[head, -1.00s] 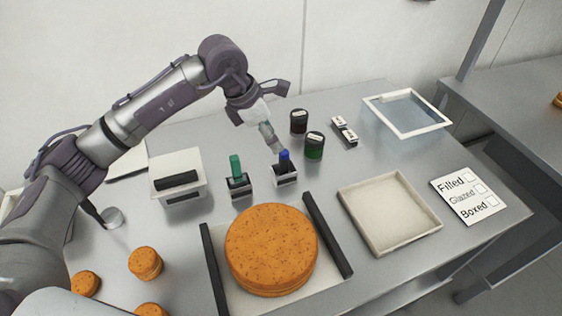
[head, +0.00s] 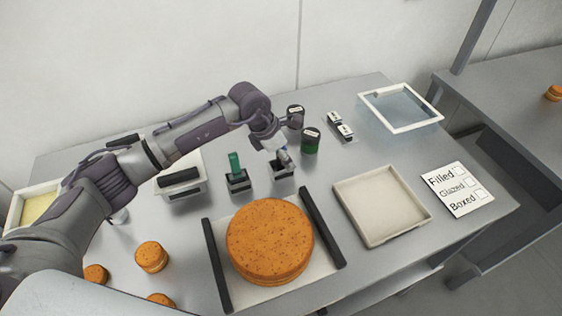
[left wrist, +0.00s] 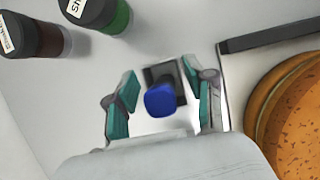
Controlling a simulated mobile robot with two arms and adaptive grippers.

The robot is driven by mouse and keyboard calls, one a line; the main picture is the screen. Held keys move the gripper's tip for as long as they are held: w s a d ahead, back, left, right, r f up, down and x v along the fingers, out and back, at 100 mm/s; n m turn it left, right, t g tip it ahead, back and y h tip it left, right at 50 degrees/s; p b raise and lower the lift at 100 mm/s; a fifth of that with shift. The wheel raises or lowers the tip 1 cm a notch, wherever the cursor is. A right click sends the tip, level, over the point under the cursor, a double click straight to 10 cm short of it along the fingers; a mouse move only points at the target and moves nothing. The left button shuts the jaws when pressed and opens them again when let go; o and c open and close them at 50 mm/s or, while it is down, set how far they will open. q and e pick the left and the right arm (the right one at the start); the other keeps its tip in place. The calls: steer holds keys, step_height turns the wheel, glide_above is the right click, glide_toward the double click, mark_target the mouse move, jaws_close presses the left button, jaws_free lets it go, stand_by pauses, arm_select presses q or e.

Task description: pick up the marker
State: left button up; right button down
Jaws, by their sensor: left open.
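The marker shows in the left wrist view as a blue cap (left wrist: 160,100) seen from above, standing in a dark square holder (left wrist: 163,76). In the head view the holder (head: 282,174) is on the table behind the big orange round, and my gripper mostly hides the marker. My left gripper (head: 287,158) is right over the holder. In the left wrist view its teal-padded fingers (left wrist: 166,96) are open, one on each side of the blue cap, with gaps on both sides. My right gripper is not in view.
A green-topped item (head: 235,164) stands in a similar holder just left. Two dark jars, one brown (head: 295,116) and one green (head: 311,140), stand close behind. The big orange round (head: 269,240) lies in front between black bars. A cream tray (head: 381,207) is at right.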

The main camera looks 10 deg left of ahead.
arm_select(q)
steer(key=shift+c, duration=0.3)
jaws_close()
steer(key=shift+r, duration=0.15)
